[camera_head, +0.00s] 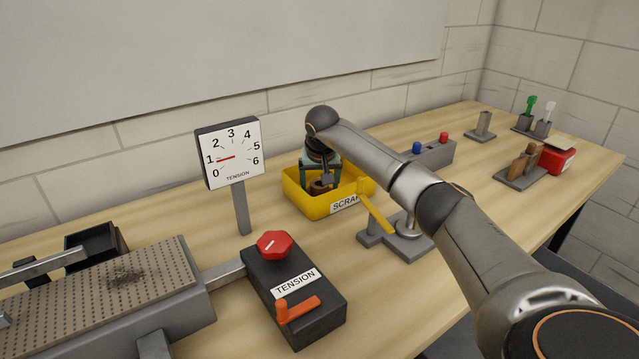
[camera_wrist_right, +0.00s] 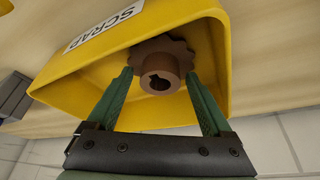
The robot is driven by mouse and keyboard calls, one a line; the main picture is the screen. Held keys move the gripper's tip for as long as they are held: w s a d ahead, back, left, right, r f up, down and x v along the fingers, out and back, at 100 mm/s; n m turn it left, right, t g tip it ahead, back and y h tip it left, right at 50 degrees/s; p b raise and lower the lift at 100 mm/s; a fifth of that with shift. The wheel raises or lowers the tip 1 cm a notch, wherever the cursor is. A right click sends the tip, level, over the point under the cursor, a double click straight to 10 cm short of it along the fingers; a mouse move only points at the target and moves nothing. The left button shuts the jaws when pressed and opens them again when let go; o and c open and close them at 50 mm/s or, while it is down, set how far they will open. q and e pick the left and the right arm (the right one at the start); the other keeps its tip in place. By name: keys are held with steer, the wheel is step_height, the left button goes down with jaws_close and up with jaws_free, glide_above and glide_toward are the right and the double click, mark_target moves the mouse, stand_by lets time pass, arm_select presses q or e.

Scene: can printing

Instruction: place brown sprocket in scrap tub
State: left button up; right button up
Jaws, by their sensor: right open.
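The yellow scrap tub (camera_head: 322,206) stands on the wooden table, just right of the tension gauge. Its SCRAP label also shows in the right wrist view on the tub (camera_wrist_right: 75,82). The brown sprocket (camera_wrist_right: 160,67), with a toothed rim and a hub with a keyed bore, is inside the tub. Part of it shows in the head view (camera_head: 320,187) below my gripper. My right gripper (camera_wrist_right: 160,85) reaches down into the tub, open, with its green fingers on either side of the sprocket and gaps beside the hub. My left gripper is not in view.
A tension gauge (camera_head: 233,154) stands left of the tub. A black tension box (camera_head: 295,300) with a red knob and orange lever is in front. A yellow lever on a grey base (camera_head: 378,237) stands close to the tub's right. A button box (camera_head: 430,154) is behind.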

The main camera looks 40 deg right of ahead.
steer(key=shift+r, duration=0.15)
steer(key=v, duration=1.2)
steer(key=shift+p, duration=0.35)
steer(key=shift+d, duration=0.1)
